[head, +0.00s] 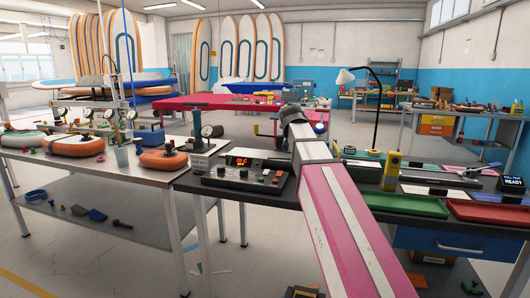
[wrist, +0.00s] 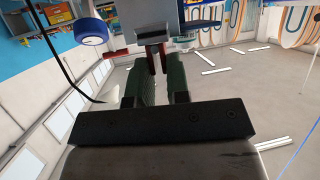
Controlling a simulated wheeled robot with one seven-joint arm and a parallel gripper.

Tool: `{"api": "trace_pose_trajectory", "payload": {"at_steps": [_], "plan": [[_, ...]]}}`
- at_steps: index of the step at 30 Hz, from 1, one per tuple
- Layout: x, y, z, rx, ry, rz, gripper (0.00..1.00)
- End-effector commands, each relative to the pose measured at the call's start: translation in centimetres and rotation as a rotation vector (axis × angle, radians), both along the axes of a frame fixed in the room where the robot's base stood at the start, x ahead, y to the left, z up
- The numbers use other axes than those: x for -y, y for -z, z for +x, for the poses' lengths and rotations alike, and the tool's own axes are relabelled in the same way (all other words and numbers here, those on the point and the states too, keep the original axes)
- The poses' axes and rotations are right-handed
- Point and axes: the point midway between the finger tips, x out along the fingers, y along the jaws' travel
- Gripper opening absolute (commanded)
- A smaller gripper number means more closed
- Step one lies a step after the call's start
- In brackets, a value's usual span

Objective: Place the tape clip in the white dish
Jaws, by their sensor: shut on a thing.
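My gripper (wrist: 158,76) shows in the wrist view with its two green-grey fingers pointing up the picture. It is shut on a small dark red piece, which I take for the tape clip (wrist: 158,60); only part of it shows between the fingers. A grey block (wrist: 155,18) appears just beyond the fingertips. A small pale round item (wrist: 185,43) lies right of the fingertips, and I cannot tell whether it is the white dish. In the head view my pink and white arm reaches over the dark workbench (head: 240,193) and hides the gripper.
The bench holds a control box (head: 245,178) with a red display, a green tray (head: 405,205), a red tray (head: 488,212), a yellow device (head: 392,165) and a black lamp (head: 376,110). A blue and white round thing (wrist: 91,31) shows in the wrist view.

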Motion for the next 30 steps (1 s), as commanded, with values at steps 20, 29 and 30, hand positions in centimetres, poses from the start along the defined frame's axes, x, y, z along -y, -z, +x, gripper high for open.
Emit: {"api": "trace_pose_trajectory", "payload": {"at_steps": [20, 29, 30], "plan": [[4.4, 4.7, 0.8, 0.003, -0.15, -0.002, 0.0], [-0.1, 0.1, 0.2, 0.004, -0.02, -0.003, 0.0], [-0.7, -0.7, 0.1, 0.005, 0.005, -0.002, 0.0]]}}
